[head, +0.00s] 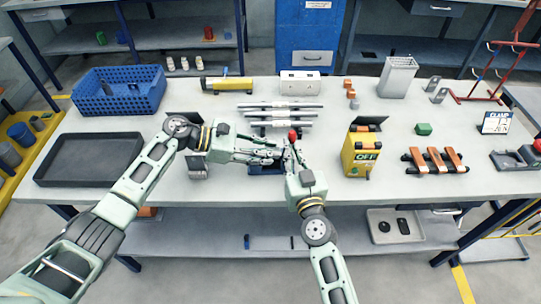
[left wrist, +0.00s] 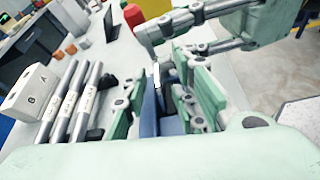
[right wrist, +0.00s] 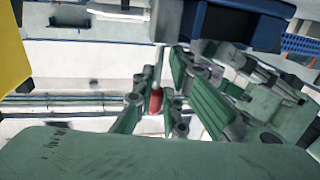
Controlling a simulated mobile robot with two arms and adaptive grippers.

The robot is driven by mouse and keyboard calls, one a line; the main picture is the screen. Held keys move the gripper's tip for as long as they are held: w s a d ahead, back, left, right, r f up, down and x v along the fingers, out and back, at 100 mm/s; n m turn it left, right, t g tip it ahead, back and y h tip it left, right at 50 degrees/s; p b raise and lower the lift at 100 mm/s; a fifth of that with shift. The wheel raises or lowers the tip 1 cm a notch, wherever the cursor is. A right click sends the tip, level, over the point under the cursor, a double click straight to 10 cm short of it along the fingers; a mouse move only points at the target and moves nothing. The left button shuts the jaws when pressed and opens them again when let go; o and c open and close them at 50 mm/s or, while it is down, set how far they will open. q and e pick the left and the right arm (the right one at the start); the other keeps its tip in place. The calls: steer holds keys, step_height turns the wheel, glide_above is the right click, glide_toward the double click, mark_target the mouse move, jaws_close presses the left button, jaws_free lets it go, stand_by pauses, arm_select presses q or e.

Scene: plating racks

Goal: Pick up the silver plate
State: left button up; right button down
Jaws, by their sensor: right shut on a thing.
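A thin silver plate (left wrist: 157,76) stands on edge at the blue fixture (left wrist: 150,118) in the left wrist view. In the head view both grippers hide most of the fixture and the plate.
Silver rods (head: 280,113) lie behind the grippers, with a red-topped thing (head: 293,135) close by. A yellow box (head: 361,152) stands to the right, with orange-topped clamps (head: 435,160) beyond. A black tray (head: 88,160) and blue crate (head: 119,90) are at left.

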arm_select(q)
steer(key=shift+f, duration=0.2)
arm_select(e)
steer(key=shift+a, duration=0.2)
arm_select(q)
steer(key=shift+d+f, duration=0.1)
jaws_close()
step_height(320, 180, up, 10)
steer(key=shift+r, duration=0.2)
arm_select(e)
steer(key=shift+d, duration=0.15)
steer(key=c, duration=1.7)
jaws_free()
steer(key=s, duration=0.4)
steer(key=s+d, duration=0.1)
steer(key=s, duration=0.2)
steer(key=s+d, duration=0.1)
steer(key=s, duration=0.3)
steer(key=shift+s+d, duration=0.2)
steer(key=shift+s, duration=0.15)
